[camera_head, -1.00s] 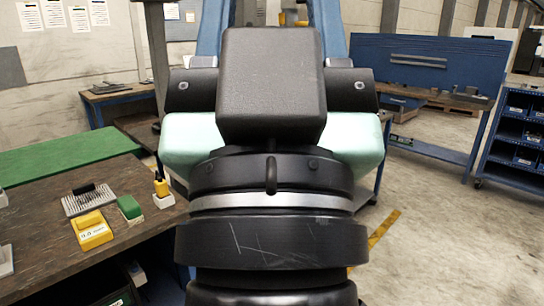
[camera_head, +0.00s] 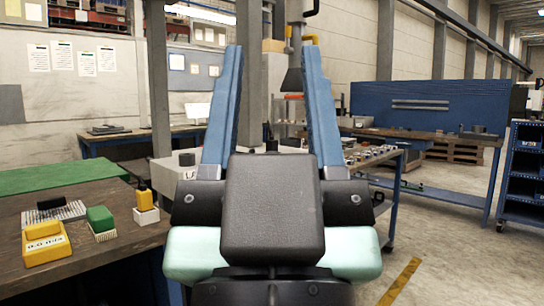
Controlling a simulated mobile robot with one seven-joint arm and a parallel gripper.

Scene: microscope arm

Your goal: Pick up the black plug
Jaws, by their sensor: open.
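My gripper (camera_head: 270,44) is in the middle of the head view, seen from behind. Its two blue fingers stand wide apart with nothing between them but the background. A small black piece (camera_head: 52,202) sits on a grey, bristled plate (camera_head: 66,213) on the dark table at the left; it may be the black plug, but I cannot be sure. Another small dark piece (camera_head: 187,159) shows on a pale grey box just left of the left finger. My gripper is to the right of the table pieces and touches none of them.
On the dark wooden table (camera_head: 115,260) stand a yellow block (camera_head: 46,243), a green block (camera_head: 100,219) and a yellow piece on a white base (camera_head: 146,215). A green mat (camera_head: 60,178) lies behind. Open floor and a blue rack (camera_head: 522,175) are at the right.

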